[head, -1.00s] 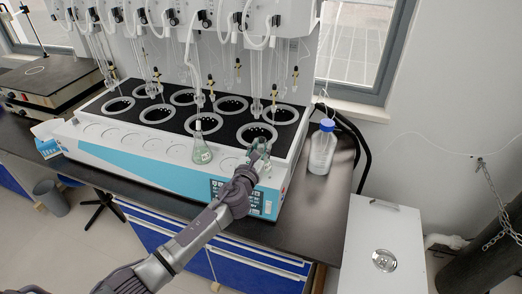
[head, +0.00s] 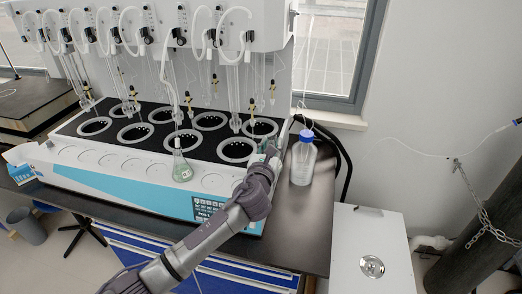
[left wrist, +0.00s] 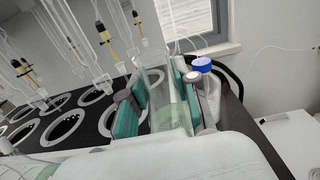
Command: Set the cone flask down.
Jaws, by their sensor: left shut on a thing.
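My left gripper (head: 268,150) is over the front right part of the white and blue distiller, beside the right-hand heating wells. In the left wrist view, its teal-padded fingers (left wrist: 160,105) are closed on the clear cone flask (left wrist: 167,118), which has pale green liquid low in it. The flask looks close to upright; I cannot tell whether its base touches anything. In the head view, the arm and fingers mostly hide it. Another cone flask (head: 182,168) with greenish liquid stands on the distiller's white front ledge (head: 135,167), left of the gripper. My right gripper is not in view.
A blue-capped bottle (head: 303,160) stands on the dark bench (head: 300,225) just right of the distiller. Glass tubes (head: 235,95) hang above the black wells (head: 237,149). A white cabinet (head: 370,235) stands lower right. The bench front right is clear.

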